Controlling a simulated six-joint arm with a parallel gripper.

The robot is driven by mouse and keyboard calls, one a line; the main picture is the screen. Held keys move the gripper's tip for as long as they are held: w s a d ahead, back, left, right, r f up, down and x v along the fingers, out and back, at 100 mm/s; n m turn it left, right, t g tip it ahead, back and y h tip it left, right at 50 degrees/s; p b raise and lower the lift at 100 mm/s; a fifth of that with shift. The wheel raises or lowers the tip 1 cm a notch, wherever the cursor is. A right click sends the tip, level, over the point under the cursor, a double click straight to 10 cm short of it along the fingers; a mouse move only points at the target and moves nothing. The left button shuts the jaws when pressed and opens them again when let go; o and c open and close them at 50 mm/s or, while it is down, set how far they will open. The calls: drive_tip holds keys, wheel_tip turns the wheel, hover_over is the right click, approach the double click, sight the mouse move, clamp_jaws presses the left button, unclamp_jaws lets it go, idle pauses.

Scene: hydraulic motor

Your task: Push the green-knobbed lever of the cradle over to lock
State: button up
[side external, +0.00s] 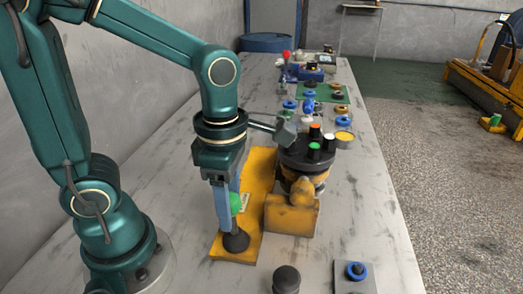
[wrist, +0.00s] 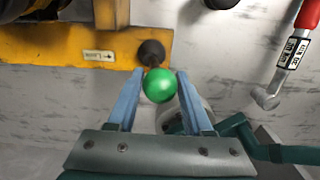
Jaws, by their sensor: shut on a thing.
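The green knob (wrist: 159,85) of the lever sits between the blue fingers of my gripper (wrist: 152,76) in the wrist view. My gripper is shut on the knob, though a gap seems to show beside the left finger. In the side view my gripper (side external: 226,222) points down over the yellow cradle plate (side external: 262,170), and the green knob (side external: 236,203) shows partly behind a finger. A black round stop (side external: 236,241) stands at the plate's near end, close to the fingertips. The lever's shaft is mostly hidden. The yellow motor body (side external: 293,211) with its black top sits right of my gripper.
Coloured caps stand on the motor's black top (side external: 303,158). A black knob (side external: 286,279) and a grey plate with a blue ring (side external: 355,272) lie at the near edge. Several small parts lie on a green mat (side external: 322,92) farther back. A red-handled tool (wrist: 307,14) shows at right.

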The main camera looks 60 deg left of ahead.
drive_tip(key=shift+s+d, duration=0.1)
drive_tip(key=shift+s, duration=0.05)
drive_tip(key=shift+s+d+f, duration=0.2)
drive_tip(key=shift+s+d, duration=0.4)
idle(0.4)
drive_tip(key=shift+s+d+f, duration=0.2)
drive_tip(key=shift+s+d, duration=0.1)
drive_tip(key=shift+o, duration=0.2)
drive_tip(key=shift+s+d+f, duration=0.1)
drive_tip(key=shift+o, duration=0.4)
drive_tip(key=shift+s+d+f, duration=0.3)
drive_tip(key=shift+s+d, duration=0.1)
drive_tip(key=shift+o, duration=0.6)
drive_tip(key=shift+s+f, duration=0.1)
drive_tip(key=shift+s, duration=0.05)
